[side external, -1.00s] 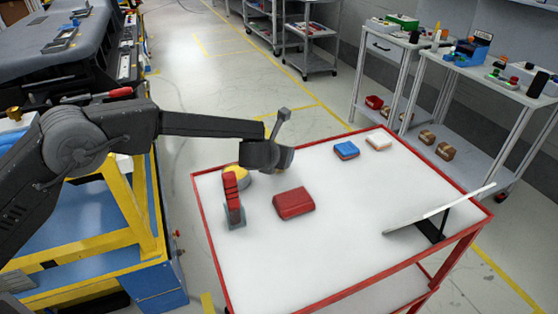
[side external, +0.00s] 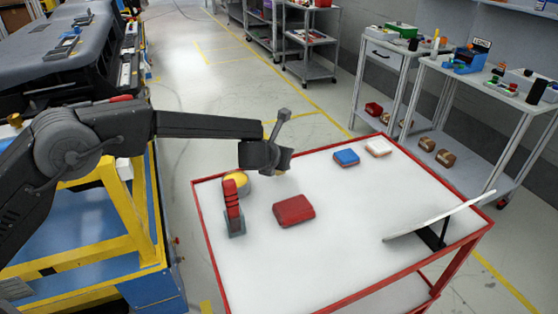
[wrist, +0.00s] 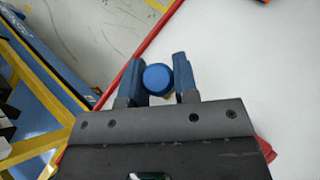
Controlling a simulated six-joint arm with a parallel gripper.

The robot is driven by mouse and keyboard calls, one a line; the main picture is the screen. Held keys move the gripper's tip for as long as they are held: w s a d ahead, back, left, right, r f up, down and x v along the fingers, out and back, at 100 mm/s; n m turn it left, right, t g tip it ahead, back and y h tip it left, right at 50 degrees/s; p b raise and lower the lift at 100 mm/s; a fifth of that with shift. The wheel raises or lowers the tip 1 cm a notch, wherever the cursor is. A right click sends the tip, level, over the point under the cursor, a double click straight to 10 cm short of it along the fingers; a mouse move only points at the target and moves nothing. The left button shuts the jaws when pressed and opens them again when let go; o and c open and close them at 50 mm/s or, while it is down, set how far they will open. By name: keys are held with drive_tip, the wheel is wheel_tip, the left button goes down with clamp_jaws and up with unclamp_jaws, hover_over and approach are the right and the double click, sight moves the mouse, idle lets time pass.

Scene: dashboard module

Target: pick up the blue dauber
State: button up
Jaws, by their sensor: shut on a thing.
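The blue dauber (wrist: 158,78) shows in the wrist view as a round blue end between the two blue fingers. My gripper (wrist: 157,72) is shut on it. In the side view my gripper (side external: 278,166) is above the back left part of the white table top (side external: 330,250). The dauber cannot be made out there, hidden by my wrist.
A red block (side external: 294,210), a red-topped item on a grey stand (side external: 233,205) and a yellow round thing (side external: 238,183) are near my gripper. A blue block (side external: 346,157), a white block (side external: 379,147) and a tilted white panel (side external: 430,222) stand further right. The table's front middle is clear.

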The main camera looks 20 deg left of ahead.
wheel_tip(320, 180, up, 2)
drive_tip(key=shift+r, duration=0.1)
drive_tip(key=s+a+r, duration=0.2)
drive_tip(key=a+r, duration=0.5)
drive_tip(key=a, duration=0.4)
drive_tip(key=s+a+f+m+h, duration=0.1)
drive_tip(key=s+a+m+h, duration=0.15)
drive_tip(key=s, duration=0.55)
drive_tip(key=s+a+m+h, duration=0.1)
drive_tip(key=s+a, duration=0.2)
drive_tip(key=s, duration=0.4)
drive_tip(key=w+d+m+g+h, duration=0.3)
drive_tip(key=w+d+m+h, duration=0.25)
drive_tip(key=w+d, duration=0.3)
drive_tip(key=shift+y, duration=0.5)
drive_tip(key=shift+a+f, duration=0.15)
drive_tip(key=shift+f, duration=1.25)
drive_tip(key=shift+a+f, duration=0.15)
drive_tip(key=shift+f, duration=1.25)
drive_tip(key=shift+f, duration=0.55)
wheel_tip(320, 180, up, 7)
